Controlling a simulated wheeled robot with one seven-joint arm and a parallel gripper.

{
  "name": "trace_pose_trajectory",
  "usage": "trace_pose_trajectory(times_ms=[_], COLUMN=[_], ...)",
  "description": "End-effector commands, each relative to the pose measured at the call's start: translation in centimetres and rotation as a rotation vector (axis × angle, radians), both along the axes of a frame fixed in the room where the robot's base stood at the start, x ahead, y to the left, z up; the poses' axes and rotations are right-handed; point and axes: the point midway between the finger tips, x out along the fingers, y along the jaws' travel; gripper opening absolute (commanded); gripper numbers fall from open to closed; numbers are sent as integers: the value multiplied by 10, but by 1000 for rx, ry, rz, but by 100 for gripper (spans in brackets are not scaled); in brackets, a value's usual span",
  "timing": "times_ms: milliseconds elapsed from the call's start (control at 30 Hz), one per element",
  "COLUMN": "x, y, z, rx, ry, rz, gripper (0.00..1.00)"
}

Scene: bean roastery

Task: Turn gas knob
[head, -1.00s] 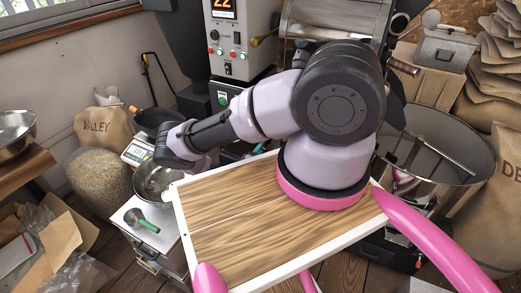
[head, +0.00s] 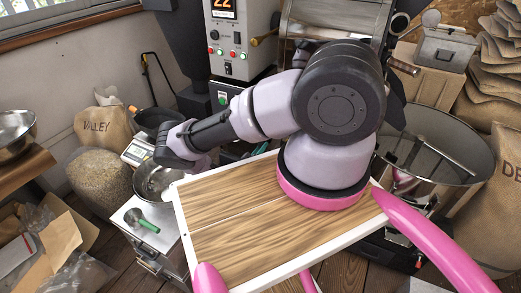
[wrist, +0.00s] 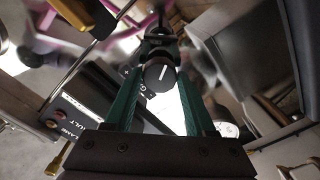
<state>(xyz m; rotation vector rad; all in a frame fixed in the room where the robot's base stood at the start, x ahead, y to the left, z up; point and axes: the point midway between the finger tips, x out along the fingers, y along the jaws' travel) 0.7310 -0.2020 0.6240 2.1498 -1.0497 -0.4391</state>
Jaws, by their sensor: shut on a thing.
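The gas knob (wrist: 158,76) is round and black with a white pointer line. It shows in the wrist view, on a dark panel lettered with a "G" beside the knob. The pointer line runs nearly upright in that picture, leaning slightly right. My gripper (wrist: 160,84) has two green fingers, one on each side of the knob, and is shut on it. In the head view my arm hides the knob.
The roaster's control panel (head: 239,42) with a lit display stands behind my arm. A round cooling tray (head: 437,150) is at the right. A steel bowl (head: 153,187) and a green-handled scoop (head: 143,220) are at the left. A black box lettered "FLAME FAULT" (wrist: 78,122) sits near my fingers.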

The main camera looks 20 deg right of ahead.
Motion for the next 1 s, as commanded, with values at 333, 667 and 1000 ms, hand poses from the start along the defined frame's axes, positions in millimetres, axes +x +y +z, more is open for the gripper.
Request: trace_pose_trajectory(times_ms=[333, 667, 1000], x=[-1, 0, -9], y=[1, 1, 13], z=[-2, -1, -1], rx=[8, 7, 7], ry=[-4, -5, -5], rz=[1, 1, 2], gripper=[0, 86, 86])
